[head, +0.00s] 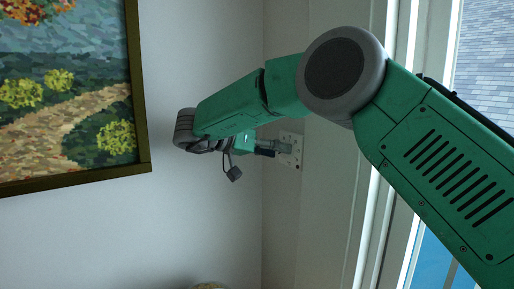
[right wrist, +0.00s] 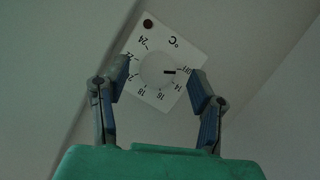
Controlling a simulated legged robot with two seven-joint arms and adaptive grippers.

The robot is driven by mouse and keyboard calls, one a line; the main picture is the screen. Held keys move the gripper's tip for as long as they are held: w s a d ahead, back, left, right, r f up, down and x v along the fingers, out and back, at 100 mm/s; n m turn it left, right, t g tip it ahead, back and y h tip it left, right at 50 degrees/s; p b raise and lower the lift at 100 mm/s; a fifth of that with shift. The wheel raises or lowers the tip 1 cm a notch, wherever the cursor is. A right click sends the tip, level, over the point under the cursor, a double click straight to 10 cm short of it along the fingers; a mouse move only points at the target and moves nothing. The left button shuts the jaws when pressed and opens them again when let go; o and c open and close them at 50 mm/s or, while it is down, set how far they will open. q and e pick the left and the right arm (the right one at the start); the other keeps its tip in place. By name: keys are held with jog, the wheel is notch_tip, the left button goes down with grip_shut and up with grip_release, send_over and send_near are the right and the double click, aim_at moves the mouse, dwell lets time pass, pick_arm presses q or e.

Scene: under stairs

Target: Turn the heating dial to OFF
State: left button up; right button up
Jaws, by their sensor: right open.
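The heating dial (right wrist: 157,70) is a round white knob on a square white plate (right wrist: 186,42) with numbers, a °C sign and an OFF label. Its black mark points right in the right wrist view, at or very near the OFF label. My right gripper (right wrist: 159,74) is open, with one finger on each side of the knob. I see a gap between the fingers and the knob, and cannot tell the depth. In the head view, the plate (head: 291,150) is on the wall, and my right gripper (head: 270,147) is beside it, partly covering it. My left gripper is out of view.
A framed landscape painting (head: 145,110) hangs on the wall at the left. A window with a white frame (head: 362,235) is at the right, behind my right arm. The wall below the dial is clear.

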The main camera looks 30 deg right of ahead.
jog(key=v, duration=1.1)
jog(key=shift+w+a, duration=0.2)
jog(key=shift+w, duration=0.1)
jog(key=shift+d+f, duration=0.1)
jog(key=shift+d, duration=0.1)
